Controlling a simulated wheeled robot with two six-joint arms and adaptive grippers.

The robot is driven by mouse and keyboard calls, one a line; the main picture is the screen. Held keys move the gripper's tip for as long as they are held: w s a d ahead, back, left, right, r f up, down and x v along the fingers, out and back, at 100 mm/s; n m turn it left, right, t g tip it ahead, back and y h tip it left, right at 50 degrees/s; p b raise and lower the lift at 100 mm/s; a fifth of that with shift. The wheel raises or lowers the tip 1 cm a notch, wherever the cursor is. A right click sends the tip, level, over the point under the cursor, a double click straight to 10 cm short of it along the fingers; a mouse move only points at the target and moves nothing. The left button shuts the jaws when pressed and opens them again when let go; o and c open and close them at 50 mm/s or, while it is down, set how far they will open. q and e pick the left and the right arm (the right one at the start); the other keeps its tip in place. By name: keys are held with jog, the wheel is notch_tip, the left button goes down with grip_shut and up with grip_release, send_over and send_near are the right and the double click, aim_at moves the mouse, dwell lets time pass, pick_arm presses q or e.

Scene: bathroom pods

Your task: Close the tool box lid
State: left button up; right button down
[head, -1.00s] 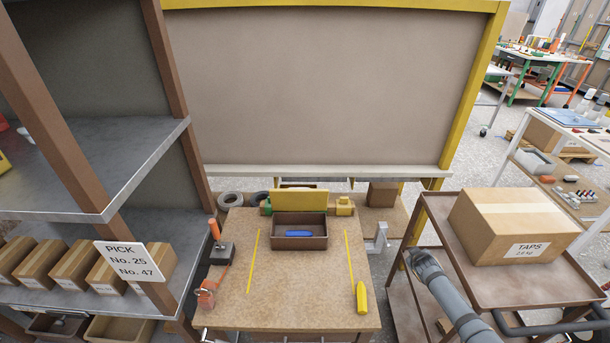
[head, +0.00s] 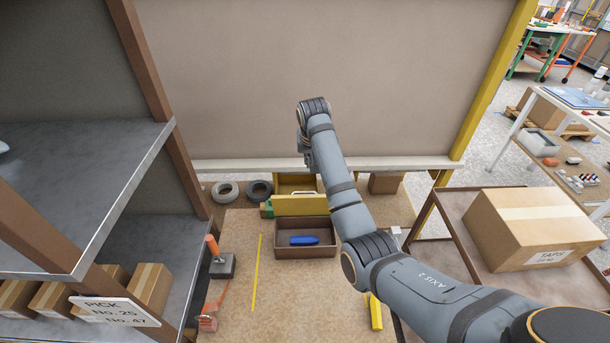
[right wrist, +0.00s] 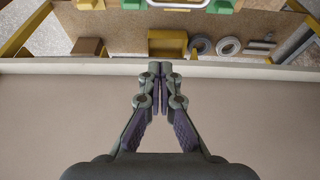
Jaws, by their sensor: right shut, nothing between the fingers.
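The tool box (head: 284,240) is a brown open box on the wooden workbench. Its yellow lid (head: 300,206) stands up at the back edge, so the box is open. A blue object (head: 304,240) lies inside. My right arm reaches in from the right, over the bench's right side. Its gripper (head: 309,163) is above and behind the lid, apart from it and partly hidden by the arm. In the right wrist view the gripper (right wrist: 160,68) is shut and empty, and part of the lid (right wrist: 180,3) shows at the top edge. My left gripper is not in view.
A red-handled tool (head: 212,245) stands at the bench's left edge. A shelf (head: 80,190) rises on the left. A cart with a cardboard box (head: 530,225) is on the right. A large panel (head: 250,80) stands behind the bench. Front bench space is mostly clear.

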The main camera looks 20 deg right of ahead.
aim_at(304, 201)
jog(key=a+p+x, duration=0.1)
jog(key=p+x, duration=0.1)
jog(key=x, duration=0.7)
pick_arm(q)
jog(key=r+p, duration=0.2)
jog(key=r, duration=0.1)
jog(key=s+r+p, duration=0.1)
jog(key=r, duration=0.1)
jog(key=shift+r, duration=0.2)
pick_arm(e)
jog(key=s, duration=0.4)
jog(key=shift+s+a+f, duration=0.1)
jog(key=shift+a+f, duration=0.1)
jog(key=shift+f, duration=0.05)
